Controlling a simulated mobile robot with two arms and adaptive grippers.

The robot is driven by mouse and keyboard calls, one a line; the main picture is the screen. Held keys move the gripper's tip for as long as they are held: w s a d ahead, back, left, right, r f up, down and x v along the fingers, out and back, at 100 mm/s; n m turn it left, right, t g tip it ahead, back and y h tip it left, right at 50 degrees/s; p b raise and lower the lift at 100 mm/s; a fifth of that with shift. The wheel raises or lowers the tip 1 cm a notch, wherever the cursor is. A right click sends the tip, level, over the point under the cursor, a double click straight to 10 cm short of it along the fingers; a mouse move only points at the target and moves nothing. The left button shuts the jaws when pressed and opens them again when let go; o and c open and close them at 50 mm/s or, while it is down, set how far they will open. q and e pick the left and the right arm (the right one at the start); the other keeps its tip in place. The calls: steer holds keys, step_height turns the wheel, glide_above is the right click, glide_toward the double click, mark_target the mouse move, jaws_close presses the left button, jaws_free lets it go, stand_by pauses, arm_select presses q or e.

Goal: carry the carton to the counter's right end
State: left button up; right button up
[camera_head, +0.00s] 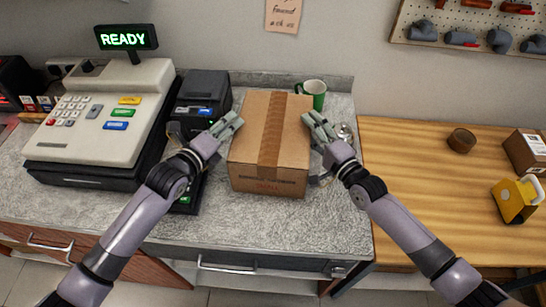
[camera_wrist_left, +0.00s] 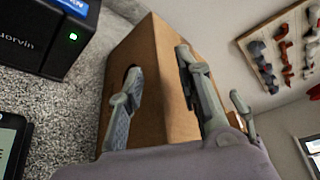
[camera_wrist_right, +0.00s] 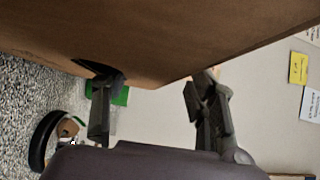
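The brown taped carton (camera_head: 270,140) sits upright on the grey speckled counter (camera_head: 225,228), near that counter's right edge. My left gripper (camera_head: 232,122) is at the carton's left side; my right gripper (camera_head: 312,122) is at its right side. In the left wrist view the left gripper's fingers (camera_wrist_left: 160,90) are spread, one at a dark hand hole in the carton wall. In the right wrist view the right gripper's fingers (camera_wrist_right: 152,100) are also spread, one at a hand hole. Whether those fingertips touch the cardboard is unclear.
A cash register (camera_head: 105,120) and a card printer (camera_head: 205,92) stand left of the carton. A green mug (camera_head: 314,92) stands right behind it. A wooden top (camera_head: 415,185) adjoins on the right, mostly clear, with a tape roll (camera_head: 461,140), small box (camera_head: 526,152) and yellow item (camera_head: 515,200).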

arm_select(q)
steer(key=v, duration=1.1)
steer(key=shift+d, duration=0.2)
arm_select(e)
steer(key=v, duration=1.2)
steer(key=shift+s+f, duration=0.1)
